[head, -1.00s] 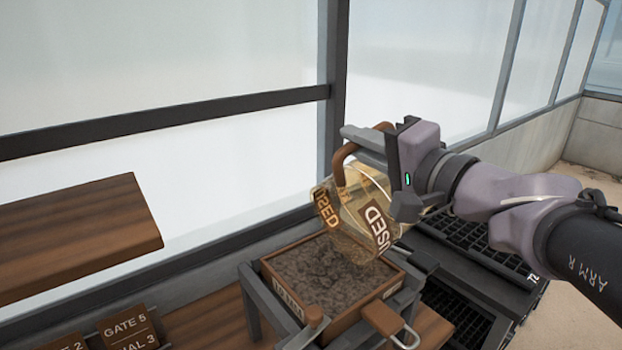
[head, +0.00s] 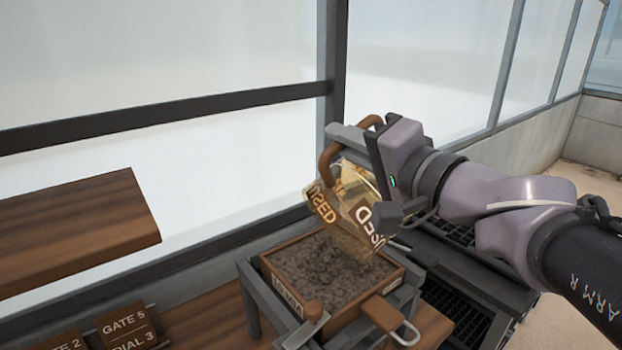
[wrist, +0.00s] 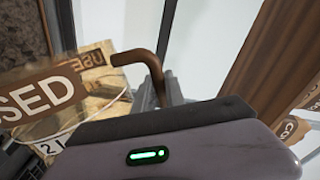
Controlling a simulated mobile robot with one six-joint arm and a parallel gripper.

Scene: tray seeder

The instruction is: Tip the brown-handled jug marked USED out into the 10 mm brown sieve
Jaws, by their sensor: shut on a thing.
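The clear amber jug (head: 362,245) has a brown handle (head: 326,160) and brown labels reading USED. It is tipped steeply, mouth down, just above the brown-framed sieve (head: 405,273). My gripper (head: 350,146) is shut on the handle at the jug's upper side. The sieve holds a bed of dark brown, crumbly material. The label on its left side is hard to read. I cannot tell whether anything is left in the jug. In the wrist view the jug (wrist: 100,100) and its handle (wrist: 150,62) show beyond my gripper.
The sieve rests on a grey frame (head: 250,300) on a wooden bench. A wooden shelf (head: 80,225) is at the left. Plaques reading GATE 5 and DIAL 3 (head: 125,328) stand below it. Black trays (head: 460,310) lie at the right. A glazed wall stands behind.

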